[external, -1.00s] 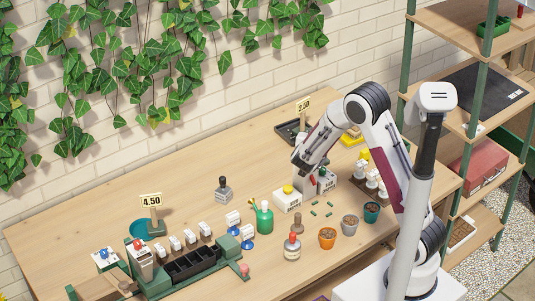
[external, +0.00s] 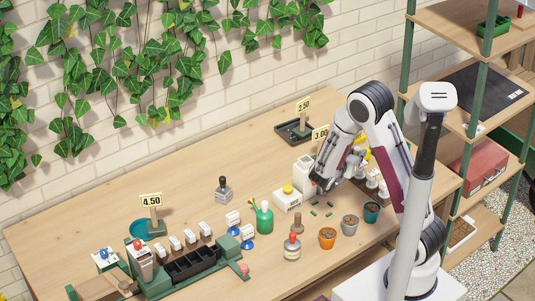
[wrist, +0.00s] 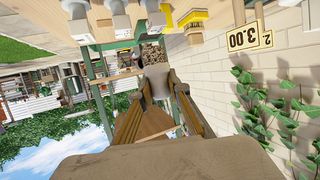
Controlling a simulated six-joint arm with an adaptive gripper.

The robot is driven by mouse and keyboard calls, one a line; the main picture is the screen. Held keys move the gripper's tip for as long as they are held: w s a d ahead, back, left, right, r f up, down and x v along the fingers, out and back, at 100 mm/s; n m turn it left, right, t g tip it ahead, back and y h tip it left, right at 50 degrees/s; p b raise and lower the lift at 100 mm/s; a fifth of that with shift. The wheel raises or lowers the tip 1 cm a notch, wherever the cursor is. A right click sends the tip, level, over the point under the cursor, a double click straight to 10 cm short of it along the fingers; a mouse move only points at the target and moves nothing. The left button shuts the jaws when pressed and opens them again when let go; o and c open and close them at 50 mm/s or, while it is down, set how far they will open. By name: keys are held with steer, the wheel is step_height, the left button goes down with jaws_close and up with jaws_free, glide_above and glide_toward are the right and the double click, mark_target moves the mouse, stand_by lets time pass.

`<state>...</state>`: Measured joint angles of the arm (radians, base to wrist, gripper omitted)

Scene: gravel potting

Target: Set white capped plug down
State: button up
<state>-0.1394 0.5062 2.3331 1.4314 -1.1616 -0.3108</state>
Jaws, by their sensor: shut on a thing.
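My gripper (wrist: 157,98) is shut on a pale plug with a whitish cap (wrist: 157,80), seen between its fingertips in the wrist view. In the external view my gripper (external: 357,156) lies nearly level above the table, beside the brown rack. The plug is too small to make out there. Several white-capped plugs (external: 372,181) stand in the rack. Their white caps (wrist: 115,22) also show along the top of the upside-down wrist view. The held plug appears clear of the table.
Orange (external: 327,238), grey (external: 350,224) and teal (external: 372,212) pots stand in front. Small green pieces lie on the table. The table's back left is clear.

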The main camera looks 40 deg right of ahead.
steer(key=shift+f, duration=1.3)
steer(key=shift+f, duration=0.1)
steer(key=shift+f, duration=2.8)
steer(key=shift+f, duration=2.1)
steer(key=shift+f, duration=0.1)
steer(key=o, duration=1)
steer(key=shift+c, duration=0.2)
steer(key=shift+a, duration=0.1)
